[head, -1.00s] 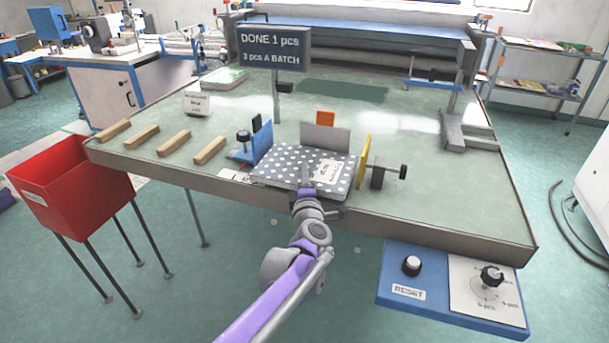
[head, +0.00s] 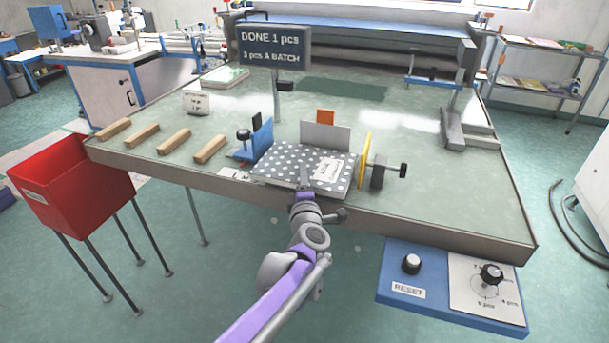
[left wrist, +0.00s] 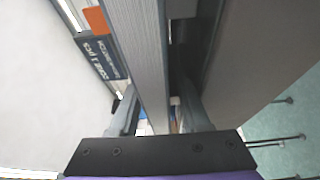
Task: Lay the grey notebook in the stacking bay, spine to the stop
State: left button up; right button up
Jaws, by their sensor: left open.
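The grey notebook with white dots and a white label (head: 283,160) lies flat in the stacking bay at the table's front edge. The bay has a blue side piece (head: 262,139) at left, a grey upright plate (head: 326,136) behind and a yellow plate (head: 364,158) at right. I cannot tell which edge is the spine. My left gripper (head: 305,180) is open at the notebook's near edge. In the left wrist view its fingers (left wrist: 160,115) stand on either side of a pale layered page edge (left wrist: 140,45). My right gripper is not in view.
A sign (head: 275,47) reading "DONE 1 pcs" stands behind the bay. Several wooden strips (head: 173,142) lie at the table's left. A red bin (head: 70,185) stands left of the table. A blue control panel (head: 410,293) hangs at front right.

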pick_arm(q)
jog(key=shift+s+a+p, duration=0.1)
jog(key=shift+s+a, duration=0.4)
jog(key=shift+s, duration=0.85)
jog(key=shift+s+a+p, duration=0.15)
jog(key=shift+s+a, duration=0.3)
jog(key=shift+s, duration=0.95)
jog(key=shift+s+a+p, duration=0.1)
jog(key=shift+s+a, duration=0.4)
jog(key=shift+s, duration=0.85)
jog(key=s+r+m+g+h+p, duration=0.2)
jog(key=s+r+m+h+p, duration=0.25)
jog(key=m, duration=0.25)
jog(key=s+a+f+m+g+y+p, duration=0.1)
jog(key=s+a+f+m+g+p, duration=0.1)
jog(key=s, duration=0.7)
jog(key=s+a+f+m+g+y+p, duration=0.1)
jog(key=s+a+f+m+g+p, duration=0.1)
jog(key=s+a+f+m+g, duration=0.2)
jog(key=s+a+f+m+g+y+p, duration=0.1)
jog(key=s+a+f+m+g+p, duration=0.2)
jog(key=s+a, duration=0.5)
jog(key=s+f+m+g, duration=0.1)
jog(key=s+m, duration=0.1)
jog(key=s, duration=0.4)
jog(key=shift+s+a+m+g, duration=0.25)
jog(key=shift+a+m+g, duration=0.05)
jog(key=shift+y, duration=0.25)
